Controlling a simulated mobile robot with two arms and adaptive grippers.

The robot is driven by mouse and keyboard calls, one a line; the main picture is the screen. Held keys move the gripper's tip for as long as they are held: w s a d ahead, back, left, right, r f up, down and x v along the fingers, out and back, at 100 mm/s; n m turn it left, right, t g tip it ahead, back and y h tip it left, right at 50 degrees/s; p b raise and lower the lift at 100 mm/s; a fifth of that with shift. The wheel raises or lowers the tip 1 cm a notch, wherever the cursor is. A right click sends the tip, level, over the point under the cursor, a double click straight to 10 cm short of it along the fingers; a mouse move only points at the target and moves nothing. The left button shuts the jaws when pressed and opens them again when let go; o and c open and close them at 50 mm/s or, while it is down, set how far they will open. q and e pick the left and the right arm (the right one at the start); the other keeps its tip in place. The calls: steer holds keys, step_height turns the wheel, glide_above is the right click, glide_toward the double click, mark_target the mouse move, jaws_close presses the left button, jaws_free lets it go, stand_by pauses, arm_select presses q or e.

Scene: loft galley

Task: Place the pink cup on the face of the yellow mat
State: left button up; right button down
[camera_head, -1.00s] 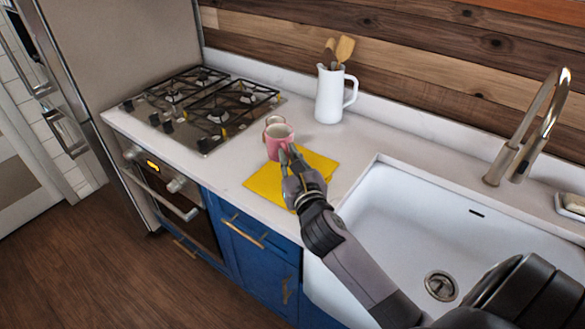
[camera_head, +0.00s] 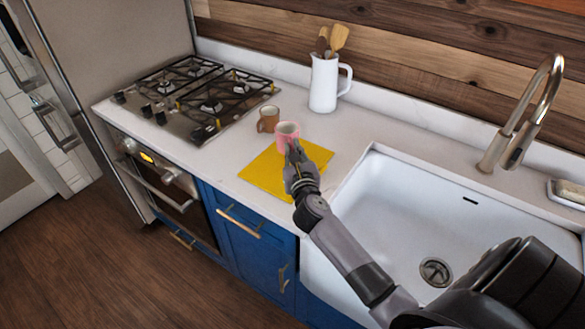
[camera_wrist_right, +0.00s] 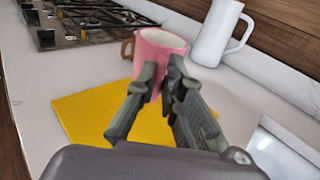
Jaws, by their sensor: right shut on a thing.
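The pink cup (camera_head: 287,130) is upright at the far edge of the yellow mat (camera_head: 262,172) in the head view. My right gripper (camera_head: 292,148) is shut on the cup from its near side. In the right wrist view the fingers (camera_wrist_right: 160,85) grip the side of the pink cup (camera_wrist_right: 158,50), and the yellow mat (camera_wrist_right: 80,112) lies below and nearer. The cup's base is partly hidden by the fingers, so I cannot tell whether it touches anything. My left gripper is not in view.
A brown mug (camera_head: 268,119) stands just left of the pink cup, near the gas hob (camera_head: 200,95). A white jug (camera_head: 324,85) with wooden utensils stands behind. The white sink (camera_head: 440,215) lies to the right. The mat's left part is clear.

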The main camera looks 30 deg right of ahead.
step_height(320, 180, down, 5)
steer(key=shift+f+b, duration=0.15)
steer(key=shift+b, duration=0.75)
steer(key=shift+f, duration=0.15)
steer(key=shift+f, duration=0.15)
steer(key=c, duration=1.7)
jaws_free()
steer(key=b+v, duration=0.1)
steer(key=v, duration=1.1)
steer(key=shift+b, duration=0.3)
